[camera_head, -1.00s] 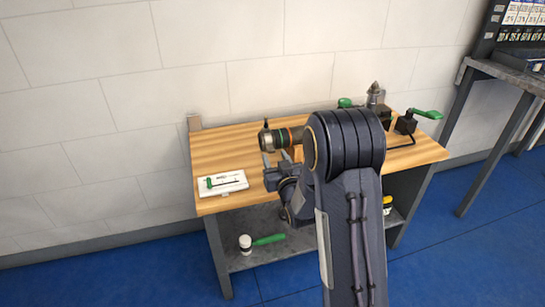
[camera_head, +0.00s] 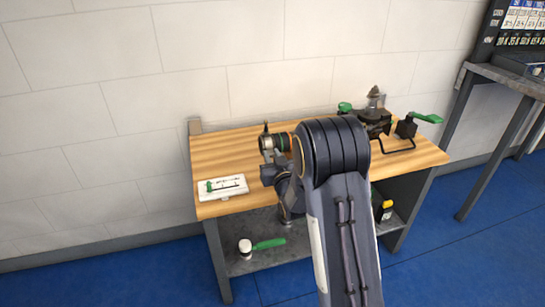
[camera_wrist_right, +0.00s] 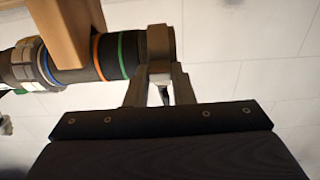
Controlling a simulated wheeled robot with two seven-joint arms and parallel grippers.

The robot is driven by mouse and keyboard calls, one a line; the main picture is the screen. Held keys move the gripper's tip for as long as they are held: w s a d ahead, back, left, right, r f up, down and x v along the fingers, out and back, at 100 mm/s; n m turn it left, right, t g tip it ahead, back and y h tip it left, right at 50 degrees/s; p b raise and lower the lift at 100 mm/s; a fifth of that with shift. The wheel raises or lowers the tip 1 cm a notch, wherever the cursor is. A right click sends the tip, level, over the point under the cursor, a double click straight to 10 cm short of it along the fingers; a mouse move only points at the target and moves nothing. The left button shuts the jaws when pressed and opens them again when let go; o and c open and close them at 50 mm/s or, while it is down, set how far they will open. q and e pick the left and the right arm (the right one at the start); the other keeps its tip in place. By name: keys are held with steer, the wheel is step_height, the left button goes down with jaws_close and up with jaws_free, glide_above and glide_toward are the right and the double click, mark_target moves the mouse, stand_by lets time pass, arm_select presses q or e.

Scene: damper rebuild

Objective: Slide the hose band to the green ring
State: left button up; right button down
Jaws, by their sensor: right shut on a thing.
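The dark damper tube lies level above the bench; its left end (camera_head: 282,141) shows in the head view. In the right wrist view a green ring (camera_wrist_right: 122,54) and an orange ring (camera_wrist_right: 97,57) circle the tube. The grey-brown hose band (camera_wrist_right: 160,42) is around the tube's end, beside the green ring with a small gap of dark tube between them. My right gripper (camera_wrist_right: 160,75) is shut on the band's lower part; it also shows in the head view (camera_head: 272,157). My arm hides the tube's right part in the head view. My left gripper is out of view.
A wooden support (camera_wrist_right: 66,35) is near the tube in the wrist view. On the wooden bench (camera_head: 225,150) lie a white tray (camera_head: 232,192) at front left and a green-handled clamp (camera_head: 407,127) at right. A green-handled mallet (camera_head: 268,243) lies on the lower shelf.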

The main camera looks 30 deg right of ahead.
mark_target(279, 148)
steer(key=d+b, duration=0.2)
steer(key=d, duration=0.1)
steer(key=shift+s, duration=0.35)
steer(key=c, duration=1.2)
jaws_free()
steer(key=shift+c, duration=0.2)
steer(key=shift+p+v, duration=0.45)
steer(key=shift+v, duration=3.5)
steer(key=shift+r, duration=0.1)
